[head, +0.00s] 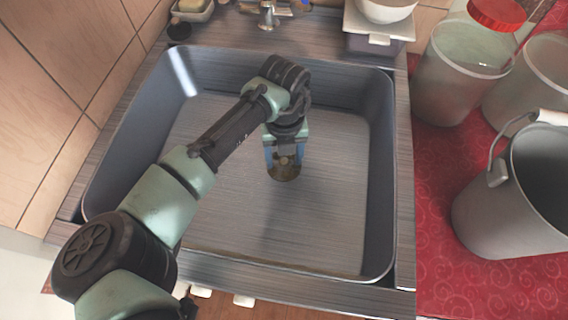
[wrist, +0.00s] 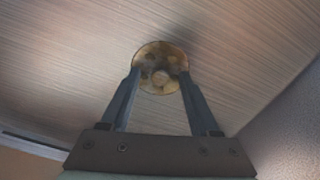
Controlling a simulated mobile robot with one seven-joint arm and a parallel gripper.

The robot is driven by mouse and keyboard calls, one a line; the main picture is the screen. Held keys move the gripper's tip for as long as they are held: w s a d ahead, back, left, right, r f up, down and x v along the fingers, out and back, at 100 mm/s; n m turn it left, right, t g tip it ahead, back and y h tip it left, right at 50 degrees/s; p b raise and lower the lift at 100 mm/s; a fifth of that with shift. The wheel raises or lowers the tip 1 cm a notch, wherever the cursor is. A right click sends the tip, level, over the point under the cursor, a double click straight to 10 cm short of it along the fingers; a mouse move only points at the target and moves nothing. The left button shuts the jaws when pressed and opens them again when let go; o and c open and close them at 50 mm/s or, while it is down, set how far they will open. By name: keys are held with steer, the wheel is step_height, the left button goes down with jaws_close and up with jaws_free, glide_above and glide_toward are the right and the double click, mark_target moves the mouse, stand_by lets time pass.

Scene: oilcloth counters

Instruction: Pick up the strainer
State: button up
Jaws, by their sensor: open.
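The strainer (wrist: 161,66) is a small round brass-coloured disc with a knob in its middle. It sits on the floor of the sink (head: 330,215). In the head view the strainer (head: 284,173) shows just below my gripper (head: 284,160), which partly covers it. In the wrist view my gripper (wrist: 160,78) is open, with one blue finger at each side of the strainer's near part. The fingertips overlap the disc's left and right edges in the picture. I cannot tell whether they touch it.
The sink walls rise around my arm. A faucet (head: 268,14) stands behind the sink. On the red cloth (head: 440,215) at the right are a grey bucket (head: 505,215) and a red-lidded jar (head: 455,75). A bowl (head: 386,8) is at the back. The sink floor is otherwise clear.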

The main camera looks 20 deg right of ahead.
jaws_close()
steer(key=shift+r, duration=0.15)
